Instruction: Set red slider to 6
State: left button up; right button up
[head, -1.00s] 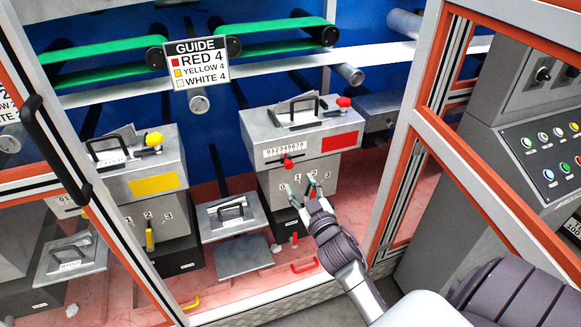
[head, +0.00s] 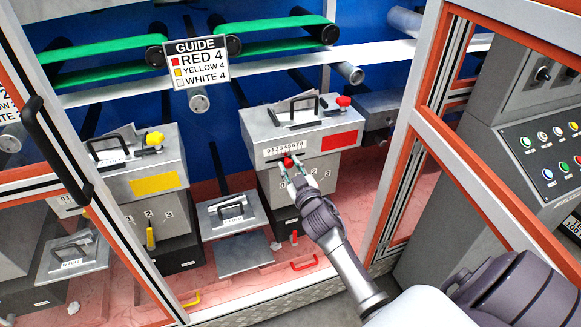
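The red slider (head: 287,161) is a small red knob. It sits under the numbered scale strip (head: 285,148) on the front of the grey box with the red label (head: 339,141). It is near the middle of the scale; the exact digit is too small to read. My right gripper (head: 292,167) is at the box front, its two fingertips apart at the knob, one to each side and just below it. I see a gap between fingers and knob, but contact is hard to judge. My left gripper is not in view.
A guide sign (head: 196,64) reads RED 4, YELLOW 4, WHITE 4. A similar box with a yellow label (head: 153,184) stands to the left. The orange-edged door frame (head: 478,165) is close to the right of my arm. A control panel (head: 548,150) stands beyond it.

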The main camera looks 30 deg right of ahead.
grip_shut()
jog(key=shift+s+d+p, duration=0.15)
jog(key=shift+d, duration=0.5)
jog(key=shift+s+d+p, duration=0.15)
jog(key=shift+d, duration=0.45)
jog(key=o, duration=0.6)
grip_release()
jog(key=v, duration=1.2)
jog(key=shift+a, duration=0.1)
